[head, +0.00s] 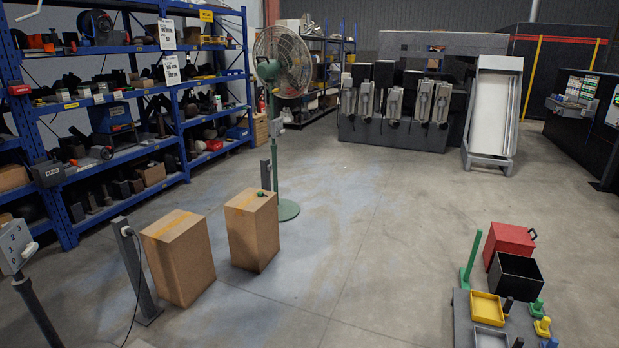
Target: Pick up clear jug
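I cannot make out a clear jug anywhere in the head view. Neither of my grippers shows in this view. The blue shelves on the left hold many small dark items, too small and crowded to tell apart.
Two cardboard boxes (178,262) stand on the floor, with a green fan (278,150) behind them. Blue shelves (130,92) line the left. The middle floor is clear.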

